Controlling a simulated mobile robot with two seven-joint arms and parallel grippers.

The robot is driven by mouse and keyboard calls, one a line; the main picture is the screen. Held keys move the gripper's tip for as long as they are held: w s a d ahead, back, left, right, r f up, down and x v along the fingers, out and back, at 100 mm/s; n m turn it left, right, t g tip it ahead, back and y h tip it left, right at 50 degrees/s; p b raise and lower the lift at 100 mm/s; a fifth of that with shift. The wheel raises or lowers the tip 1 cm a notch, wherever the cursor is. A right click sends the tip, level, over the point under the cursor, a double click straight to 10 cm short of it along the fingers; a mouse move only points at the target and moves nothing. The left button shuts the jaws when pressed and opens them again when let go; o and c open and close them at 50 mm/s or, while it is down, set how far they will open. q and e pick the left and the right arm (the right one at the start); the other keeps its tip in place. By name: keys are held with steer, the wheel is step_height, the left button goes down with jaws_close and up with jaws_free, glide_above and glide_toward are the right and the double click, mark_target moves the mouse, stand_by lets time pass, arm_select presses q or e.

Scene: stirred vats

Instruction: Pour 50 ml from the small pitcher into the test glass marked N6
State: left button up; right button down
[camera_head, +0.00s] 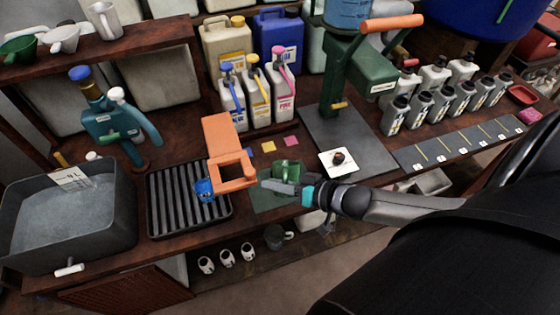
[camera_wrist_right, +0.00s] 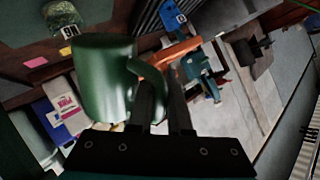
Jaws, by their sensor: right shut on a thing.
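My right gripper (camera_head: 296,190) is shut on the handle of a small green pitcher (camera_head: 286,167). In the right wrist view the fingers (camera_wrist_right: 160,103) close on the handle and the pitcher (camera_wrist_right: 104,80) fills the left middle. I cannot see inside it, nor tell its exact tilt. A greenish glass (camera_wrist_right: 62,14) with a small white label stands beyond the pitcher in the right wrist view. The label appears upside down and seems to hold a 6. I cannot pick out this glass in the head view. My left gripper is not in view.
An orange stand (camera_head: 224,136) is just left of the pitcher, beside a blue glass (camera_head: 204,189) on a ridged black rack (camera_head: 165,203). A green mat (camera_head: 263,204) lies under the gripper. A white tile (camera_head: 323,168) is to the right. Jugs (camera_head: 257,92) stand behind.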

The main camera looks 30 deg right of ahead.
step_height(320, 180, down, 9)
steer(key=s+a+n+t+b, duration=0.2)
steer(key=b, duration=0.4)
steer(key=shift+s+n+b, duration=0.25)
steer(key=shift+n+b, duration=0.05)
steer(key=shift+b, duration=0.1)
steer(key=shift+f, duration=0.2)
stand_by(1.3)
